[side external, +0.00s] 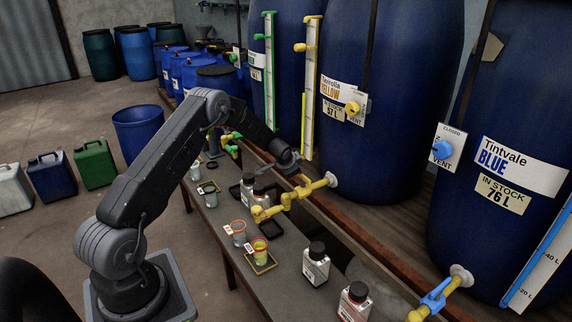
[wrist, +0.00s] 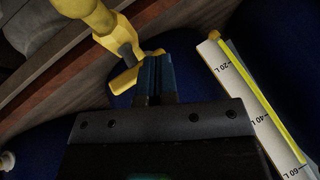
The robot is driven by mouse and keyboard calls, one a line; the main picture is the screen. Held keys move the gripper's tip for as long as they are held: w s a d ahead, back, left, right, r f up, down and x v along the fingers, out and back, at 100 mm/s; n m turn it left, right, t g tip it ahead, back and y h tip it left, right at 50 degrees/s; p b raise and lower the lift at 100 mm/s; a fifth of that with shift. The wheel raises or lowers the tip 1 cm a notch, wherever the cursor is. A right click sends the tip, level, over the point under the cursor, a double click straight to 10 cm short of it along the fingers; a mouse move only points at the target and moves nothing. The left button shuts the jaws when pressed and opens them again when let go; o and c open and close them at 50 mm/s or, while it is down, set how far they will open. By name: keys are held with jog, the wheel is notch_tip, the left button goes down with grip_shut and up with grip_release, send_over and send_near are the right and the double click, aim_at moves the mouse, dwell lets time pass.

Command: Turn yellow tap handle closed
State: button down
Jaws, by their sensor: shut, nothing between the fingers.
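The yellow tap (side external: 318,187) sticks out from the lower wall of the blue vat labelled Tintrolla Yellow, above the bench. Its yellow pipe (wrist: 88,14) fills the top left of the wrist view. The yellow tap handle (wrist: 126,79) is a short bar on a grey stem, slanting across the pipe's direction. My gripper (wrist: 155,62) is shut and empty, with its fingertips at the handle's right end. Whether they touch it I cannot tell. In the side view my gripper (side external: 296,172) is just above and left of the tap, and the handle is small there.
A glass with yellow liquid (side external: 260,246) and an orange-rimmed glass (side external: 238,232) stand on the bench below the tap. Black-capped bottles (side external: 316,263) stand nearby. A blue-handled tap (side external: 437,295) is at right, green taps (side external: 231,143) at left. A level scale (wrist: 256,104) is beside my gripper.

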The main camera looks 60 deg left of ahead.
jog(key=s+d+r+n+h, duration=0.1)
jog(key=s+d+r, duration=0.7)
jog(key=d+r, duration=0.4)
jog(key=s+d+r, duration=0.8)
jog(key=d+r, duration=0.1)
jog(key=r, duration=0.5)
jog(key=s+d+r+h, duration=0.1)
jog(key=s+d, duration=0.5)
jog(key=s, duration=0.4)
jog(key=s+d+r+h, duration=0.1)
jog(key=s+d+h, duration=0.1)
jog(key=s+d, duration=0.5)
jog(key=s, duration=0.3)
jog(key=shift+n+g, duration=0.3)
jog(key=shift+n, duration=0.1)
